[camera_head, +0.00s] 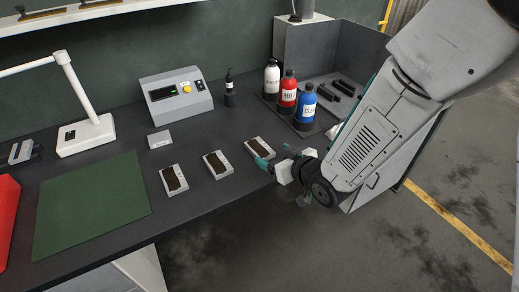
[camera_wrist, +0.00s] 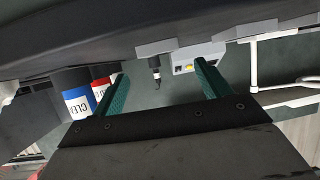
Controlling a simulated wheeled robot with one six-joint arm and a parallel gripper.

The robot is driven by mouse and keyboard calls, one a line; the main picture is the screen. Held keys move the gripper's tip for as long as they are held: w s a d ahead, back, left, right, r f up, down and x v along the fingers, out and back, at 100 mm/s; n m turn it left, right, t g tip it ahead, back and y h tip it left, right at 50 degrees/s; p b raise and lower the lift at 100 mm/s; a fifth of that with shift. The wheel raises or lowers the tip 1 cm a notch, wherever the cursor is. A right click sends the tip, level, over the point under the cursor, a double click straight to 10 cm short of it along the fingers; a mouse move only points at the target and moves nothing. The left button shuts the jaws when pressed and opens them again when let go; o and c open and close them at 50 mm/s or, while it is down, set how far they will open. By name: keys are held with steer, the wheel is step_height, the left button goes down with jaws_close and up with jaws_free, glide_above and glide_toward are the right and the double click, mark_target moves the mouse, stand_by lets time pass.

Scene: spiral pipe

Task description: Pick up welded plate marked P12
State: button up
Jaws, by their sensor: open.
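Three small light-grey plates with dark brown weld patches lie in a row on the dark workbench (camera_head: 105,165): a left plate (camera_head: 174,180), a middle plate (camera_head: 216,164) and a right plate (camera_head: 260,149). Their markings are too small to read, so I cannot tell which is P12. My gripper (camera_head: 265,164) is by the right plate at the bench's front edge, with a teal finger overlapping the plate in the head view. In the wrist view my gripper (camera_wrist: 163,87) shows two teal fingers wide apart, with nothing between them.
White, red (camera_head: 288,92) and blue (camera_head: 305,106) bottles stand in a tray behind my gripper. A grey control box (camera_head: 176,95), a small dark pump bottle (camera_head: 230,90), a white lamp (camera_head: 86,135) and a green mat (camera_head: 90,205) are on the bench. Floor is open at right.

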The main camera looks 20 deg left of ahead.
mark_target(258, 146)
steer(key=x, duration=0.7)
steer(key=shift+r, duration=0.1)
steer(key=c, duration=1.5)
steer(key=shift+c, duration=0.2)
